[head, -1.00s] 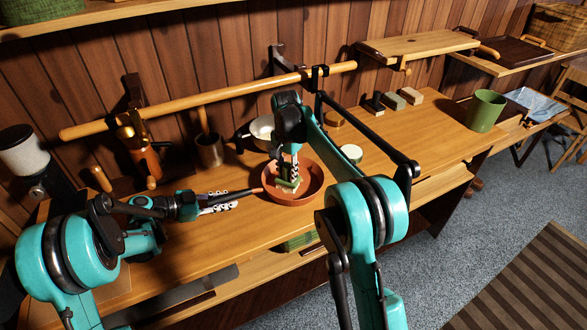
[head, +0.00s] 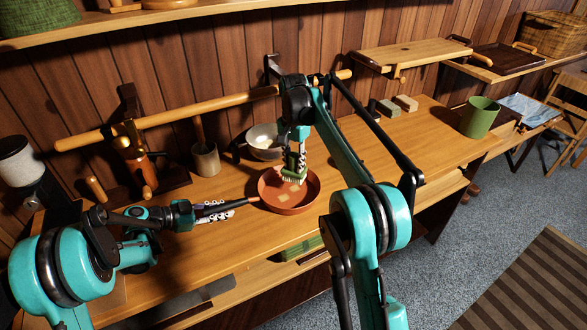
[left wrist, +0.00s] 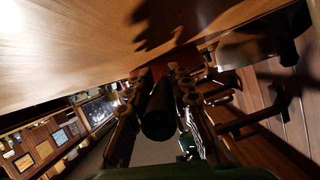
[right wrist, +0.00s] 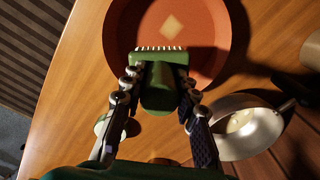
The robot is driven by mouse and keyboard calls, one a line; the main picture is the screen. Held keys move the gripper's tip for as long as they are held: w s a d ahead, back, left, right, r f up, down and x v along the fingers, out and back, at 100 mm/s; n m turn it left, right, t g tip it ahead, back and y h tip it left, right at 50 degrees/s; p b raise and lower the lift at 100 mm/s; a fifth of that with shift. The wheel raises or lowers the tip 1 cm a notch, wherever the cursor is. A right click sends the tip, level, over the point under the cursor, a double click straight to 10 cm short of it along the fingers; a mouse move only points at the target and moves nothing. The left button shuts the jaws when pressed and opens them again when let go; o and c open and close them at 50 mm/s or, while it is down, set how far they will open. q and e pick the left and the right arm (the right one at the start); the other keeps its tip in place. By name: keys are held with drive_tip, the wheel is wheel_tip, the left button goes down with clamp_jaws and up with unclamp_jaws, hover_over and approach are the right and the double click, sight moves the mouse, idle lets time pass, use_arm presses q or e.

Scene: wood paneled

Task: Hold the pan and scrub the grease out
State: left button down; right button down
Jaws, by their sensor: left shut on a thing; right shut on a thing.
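The reddish-brown round pan (head: 306,199) sits on the wooden counter. A pale tan square patch (head: 282,202) shows on its floor and also in the right wrist view (right wrist: 172,27). My left gripper (head: 222,210) is shut on the pan's dark handle (head: 246,201), which shows end-on in the left wrist view (left wrist: 159,112). My right gripper (head: 297,146) is shut on a green brush (head: 298,163) with pale bristles pointing down. The brush is over the far part of the pan; it appears raised off the floor. In the right wrist view the brush (right wrist: 160,88) overlaps the pan's near edge.
A metal bowl-like pan (head: 263,141) stands behind the reddish pan, with a utensil cup (head: 205,160) to its left. Small blocks (head: 405,103) and a green cup (head: 479,117) are farther right. A long wooden rail (head: 180,117) runs behind.

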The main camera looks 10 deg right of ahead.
drive_tip(key=shift+r, duration=0.9)
drive_tip(key=shift+f, duration=0.15)
